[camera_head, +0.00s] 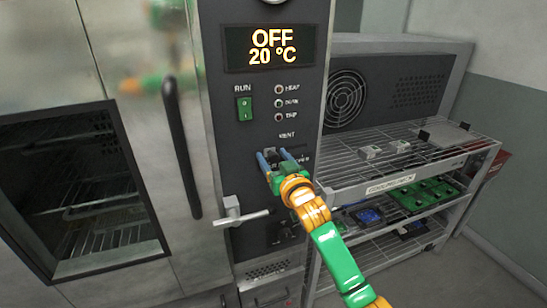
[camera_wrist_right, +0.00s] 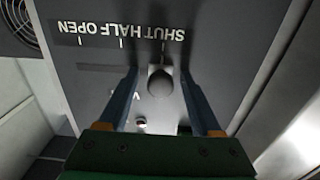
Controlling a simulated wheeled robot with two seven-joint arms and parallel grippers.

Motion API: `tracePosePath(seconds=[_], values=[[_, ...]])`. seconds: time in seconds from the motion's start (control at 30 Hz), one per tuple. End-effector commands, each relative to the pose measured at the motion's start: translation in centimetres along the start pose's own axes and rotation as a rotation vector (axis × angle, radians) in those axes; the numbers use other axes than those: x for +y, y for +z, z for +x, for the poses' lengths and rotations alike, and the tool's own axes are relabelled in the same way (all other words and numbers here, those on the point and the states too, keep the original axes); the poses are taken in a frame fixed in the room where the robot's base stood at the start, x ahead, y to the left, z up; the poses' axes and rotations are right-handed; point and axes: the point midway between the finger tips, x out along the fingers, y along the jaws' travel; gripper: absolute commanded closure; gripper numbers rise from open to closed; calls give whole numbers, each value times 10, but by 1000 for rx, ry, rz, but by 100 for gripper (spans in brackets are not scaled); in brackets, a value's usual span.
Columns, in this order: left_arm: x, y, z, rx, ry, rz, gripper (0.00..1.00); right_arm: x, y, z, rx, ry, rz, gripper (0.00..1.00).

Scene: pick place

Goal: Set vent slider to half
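The vent slider's round dark knob (camera_wrist_right: 160,82) shows in the right wrist view on the grey control panel, whose SHUT, HALF, OPEN scale (camera_wrist_right: 121,32) appears upside down. The knob lines up with the SHUT mark. My right gripper (camera_wrist_right: 159,74) is open, with one blue finger on each side of the knob and visible gaps between. In the head view my right gripper (camera_head: 279,158) is at the panel just below the VENT label (camera_head: 287,135) and hides most of the slider there. My left gripper is not in view.
The display (camera_head: 270,50) reads OFF, 20 °C. A green RUN switch (camera_head: 245,108) sits up and left of the gripper, a lever handle (camera_head: 238,213) down and left. A wire rack (camera_head: 350,172) with small parts stands to the right. The oven door handle (camera_head: 181,150) is at left.

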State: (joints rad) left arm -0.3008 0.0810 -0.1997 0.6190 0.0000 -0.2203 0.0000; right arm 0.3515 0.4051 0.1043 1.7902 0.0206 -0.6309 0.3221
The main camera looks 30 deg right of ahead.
Motion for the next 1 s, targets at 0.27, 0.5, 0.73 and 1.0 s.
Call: tracePosePath(seconds=[0.27,0.5,0.73,1.0], values=[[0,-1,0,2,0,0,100,0,0,0,0,0,0,100],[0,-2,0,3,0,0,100,0,0,0,-1,0,0,100],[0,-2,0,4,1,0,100,0,0,0,-1,0,0,100],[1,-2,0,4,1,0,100,0,1,0,-1,0,0,100]])
